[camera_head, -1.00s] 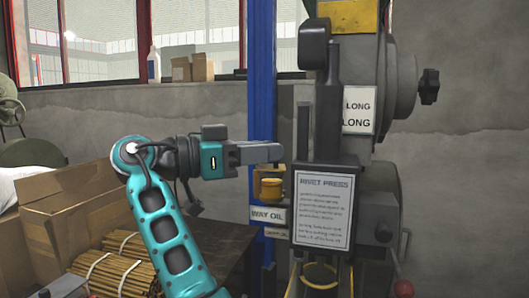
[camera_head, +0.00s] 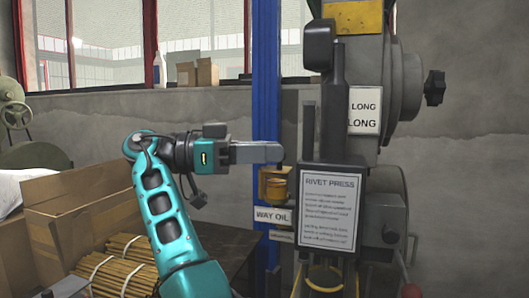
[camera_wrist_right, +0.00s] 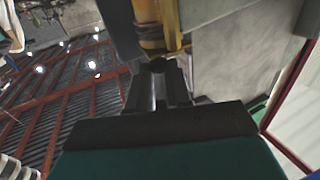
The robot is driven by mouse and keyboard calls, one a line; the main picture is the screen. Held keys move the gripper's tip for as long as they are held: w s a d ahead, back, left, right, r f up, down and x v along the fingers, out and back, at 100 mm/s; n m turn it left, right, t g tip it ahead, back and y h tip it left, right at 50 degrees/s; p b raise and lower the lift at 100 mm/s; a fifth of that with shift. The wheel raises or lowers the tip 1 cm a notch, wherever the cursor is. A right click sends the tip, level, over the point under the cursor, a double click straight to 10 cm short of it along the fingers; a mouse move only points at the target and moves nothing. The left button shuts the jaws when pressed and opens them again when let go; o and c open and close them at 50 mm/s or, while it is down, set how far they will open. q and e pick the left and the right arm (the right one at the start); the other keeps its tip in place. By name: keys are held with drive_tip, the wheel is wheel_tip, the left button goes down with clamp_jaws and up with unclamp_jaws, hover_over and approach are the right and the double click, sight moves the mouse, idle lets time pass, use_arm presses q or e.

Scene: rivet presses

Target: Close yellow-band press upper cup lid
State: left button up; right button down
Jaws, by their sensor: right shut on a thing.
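The rivet press (camera_head: 335,120) stands right of centre in the head view, with a yellow plate (camera_head: 357,17) at its top. A small amber oil cup (camera_head: 277,187) sits on its left side above a "WAY OIL" label; it also shows in the right wrist view (camera_wrist_right: 150,36). My right gripper (camera_head: 276,153) comes in from the left, just above the cup. In the right wrist view its fingers (camera_wrist_right: 159,82) are shut on a small dark part, seemingly the cup lid (camera_wrist_right: 158,65), at the cup's end. The fingers mostly hide it. My left gripper is out of view.
A blue post (camera_head: 265,70) stands right behind the cup. The press's sign board (camera_head: 329,210) is close on the right. A cardboard box (camera_head: 75,215) and bundled rods (camera_head: 122,265) lie at lower left on a dark table.

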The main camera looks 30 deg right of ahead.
drive_tip(key=c, duration=1)
unclamp_jaws()
drive_tip(key=shift+c, duration=0.2)
wheel_tip(320, 180, up, 12)
drive_tip(key=p, duration=0.1)
wheel_tip(320, 180, up, 8)
drive_tip(key=p, duration=0.4)
hover_over(265, 169)
drive_tip(key=shift+s+a, duration=0.1)
drive_tip(key=shift+f, duration=0.1)
